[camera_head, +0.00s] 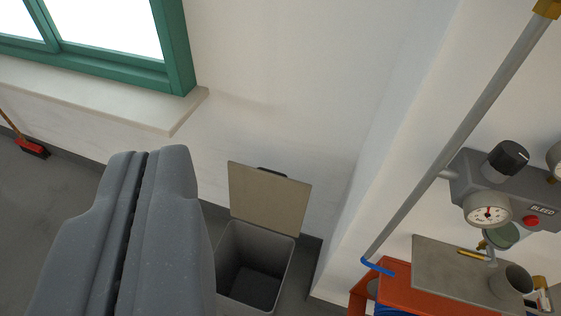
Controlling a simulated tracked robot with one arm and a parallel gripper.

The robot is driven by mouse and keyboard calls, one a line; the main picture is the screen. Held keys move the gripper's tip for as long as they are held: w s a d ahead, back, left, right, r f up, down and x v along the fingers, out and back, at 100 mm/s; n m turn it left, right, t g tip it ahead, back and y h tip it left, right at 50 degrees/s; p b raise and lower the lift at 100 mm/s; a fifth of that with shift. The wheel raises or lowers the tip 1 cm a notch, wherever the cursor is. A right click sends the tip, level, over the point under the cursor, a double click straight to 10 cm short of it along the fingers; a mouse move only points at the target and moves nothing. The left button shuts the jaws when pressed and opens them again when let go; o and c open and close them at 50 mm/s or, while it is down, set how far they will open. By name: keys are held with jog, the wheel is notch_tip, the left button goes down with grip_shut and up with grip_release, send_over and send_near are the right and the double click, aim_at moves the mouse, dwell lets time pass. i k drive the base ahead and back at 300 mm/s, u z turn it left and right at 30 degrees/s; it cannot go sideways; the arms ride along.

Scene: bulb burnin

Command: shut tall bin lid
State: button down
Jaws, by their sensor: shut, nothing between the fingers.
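The tall bin (287,245) stands on the floor against the wall, grey and open at the top, with a dark, empty-looking inside. Its beige lid (268,197) stands raised at the wall side, with a dark handle (272,172) at its upper edge. My gripper (152,160) is large in the left foreground, its two grey fingers shut together with nothing between them. It is left of the bin in the picture and appears apart from it. The gripper hides part of the floor and may cover the bin's lower left side.
A green-framed window (178,50) with a protruding sill (110,98) is at upper left. A red broom (33,148) is on the floor at far left.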

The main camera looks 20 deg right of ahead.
aim_at(268, 198)
jog(key=i, duration=0.95)
jog(key=u, duration=0.05)
